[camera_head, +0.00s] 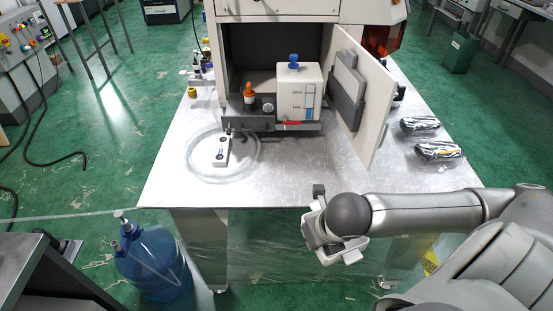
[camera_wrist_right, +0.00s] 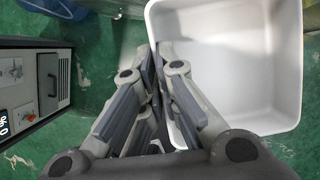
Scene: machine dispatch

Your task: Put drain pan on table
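The drain pan is a white, deep rectangular tub (camera_wrist_right: 238,75) on the right side of the right wrist view. I cannot make it out in the head view. My right gripper (camera_wrist_right: 160,62) straddles the pan's left wall, one finger outside and one inside, with the fingertips close together on it. In the head view my right arm comes in from the right, with its wrist end in front of the table's front edge; the fingertips do not show there. The table (camera_head: 290,170) has a grey metal top. My left gripper is not in view.
A machine with an open door (camera_head: 362,95) stands on the table. A clear round ring with a small white device (camera_head: 221,150) lies at left, and black wrapped packs (camera_head: 437,151) at right. The front middle tabletop is clear. A blue water bottle (camera_head: 155,267) stands on the floor.

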